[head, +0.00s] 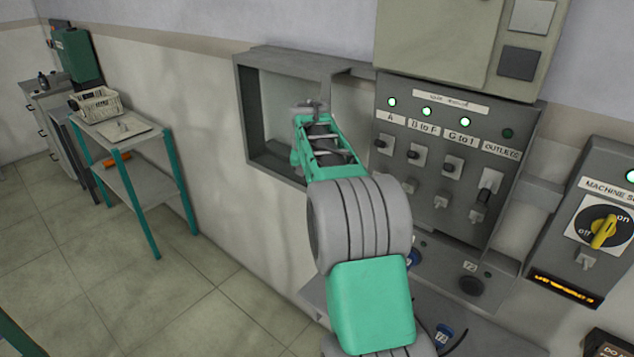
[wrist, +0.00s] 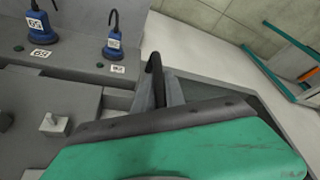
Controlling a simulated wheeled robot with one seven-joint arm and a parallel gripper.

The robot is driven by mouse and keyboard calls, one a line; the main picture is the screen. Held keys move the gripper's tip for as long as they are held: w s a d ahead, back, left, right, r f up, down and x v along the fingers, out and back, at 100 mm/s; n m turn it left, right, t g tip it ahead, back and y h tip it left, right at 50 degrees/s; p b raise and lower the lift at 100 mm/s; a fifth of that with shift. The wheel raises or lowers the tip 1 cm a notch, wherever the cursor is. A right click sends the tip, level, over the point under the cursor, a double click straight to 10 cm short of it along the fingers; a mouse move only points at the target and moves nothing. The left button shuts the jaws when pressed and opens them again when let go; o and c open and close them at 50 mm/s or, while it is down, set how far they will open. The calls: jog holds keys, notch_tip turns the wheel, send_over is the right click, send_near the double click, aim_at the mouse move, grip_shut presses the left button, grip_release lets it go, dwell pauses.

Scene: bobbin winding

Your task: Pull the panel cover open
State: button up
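A grey wall box (head: 241,110) with an open, shadowed recess is behind my gripper in the head view. To its right is the grey switch panel (head: 372,115), with labelled switches and lit green lamps. I cannot tell which part is the panel cover. My gripper (head: 310,106) is in front of the recess, and I cannot tell whether it touches anything. In the wrist view my gripper (wrist: 160,88) shows as grey finger parts beside a dark curved piece. What lies between the fingertips is unclear. My arm hides the recess's lower right part.
Blue plugs (wrist: 114,46) with black cables stand on a grey surface in the wrist view. A beige box (head: 435,45) is above the switch panel. A machine switch box (head: 570,265) is at right. A teal-legged table (head: 140,180) stands left, with clear floor before it.

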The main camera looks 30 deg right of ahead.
jog(key=shift+o, duration=0.5)
jog(key=b+v, duration=0.1)
jog(key=v, duration=0.7)
jog(key=shift+w, duration=0.1)
jog(key=s+a+f+n+y, duration=0.1)
jog(key=s+a+f+n, duration=0.25)
jog(key=s+a, duration=1.05)
jog(key=s+a+f+n+y, duration=0.1)
jog(key=s+a+f+n, duration=0.3)
jog(key=s+a+f, duration=0.4)
jog(key=s+a, duration=0.2)
jog(key=shift+s+f+y, duration=0.2)
jog(key=shift+s+y, duration=0.2)
